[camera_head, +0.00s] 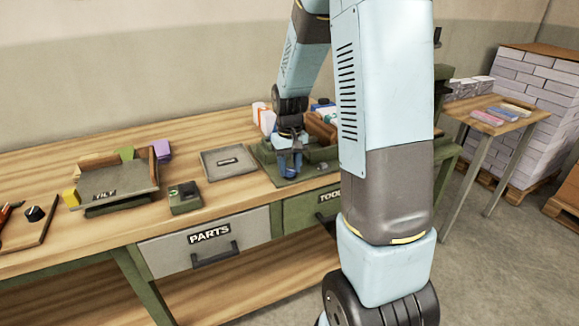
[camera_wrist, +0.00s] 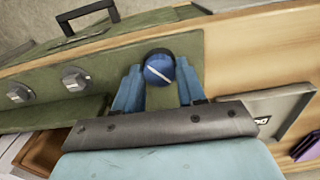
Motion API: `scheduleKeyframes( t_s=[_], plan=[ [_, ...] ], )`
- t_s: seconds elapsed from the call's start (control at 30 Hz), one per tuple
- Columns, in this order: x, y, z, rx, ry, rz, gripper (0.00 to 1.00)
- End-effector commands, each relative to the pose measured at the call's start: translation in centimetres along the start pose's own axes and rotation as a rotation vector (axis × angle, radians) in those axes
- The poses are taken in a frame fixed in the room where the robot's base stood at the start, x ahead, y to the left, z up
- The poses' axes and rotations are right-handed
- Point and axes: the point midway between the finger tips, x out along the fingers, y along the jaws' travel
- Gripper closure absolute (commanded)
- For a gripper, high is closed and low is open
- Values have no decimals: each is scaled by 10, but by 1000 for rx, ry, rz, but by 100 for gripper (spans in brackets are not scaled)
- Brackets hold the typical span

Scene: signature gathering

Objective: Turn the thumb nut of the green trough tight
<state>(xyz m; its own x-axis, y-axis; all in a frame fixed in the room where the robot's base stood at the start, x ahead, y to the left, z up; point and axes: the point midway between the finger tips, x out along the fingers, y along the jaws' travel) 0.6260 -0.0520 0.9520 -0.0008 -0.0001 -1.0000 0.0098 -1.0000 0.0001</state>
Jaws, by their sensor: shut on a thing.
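The green trough (camera_head: 318,158) stands on the workbench at the front edge, partly hidden behind my arm. In the wrist view its green surface (camera_wrist: 50,75) fills the left and middle. A round blue thumb nut (camera_wrist: 158,69) with a white line across its face sits between my fingertips. My gripper (camera_wrist: 158,82) is shut on this nut, with one blue finger on each side. In the head view my gripper (camera_head: 289,166) points down at the left end of the trough, and the nut cannot be made out there.
Two grey hexagonal fasteners (camera_wrist: 75,78) (camera_wrist: 18,93) sit on the green surface beside the nut. A shallow grey tray (camera_head: 229,162) lies left of the trough. A small green box (camera_head: 185,198) and a tilted grey board (camera_head: 115,182) stand farther left. Drawers (camera_head: 208,240) are below.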

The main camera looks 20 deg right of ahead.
Motion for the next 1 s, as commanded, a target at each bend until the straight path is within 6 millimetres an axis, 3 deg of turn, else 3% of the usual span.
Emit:
scheduleKeyframes(
  t_s=[0.6, 1.0],
  plan=[
    [-1, 0, -1, 523, 3, -1, 91],
    [-1, 0, -1, 668, 3, -1, 91]
  ],
)
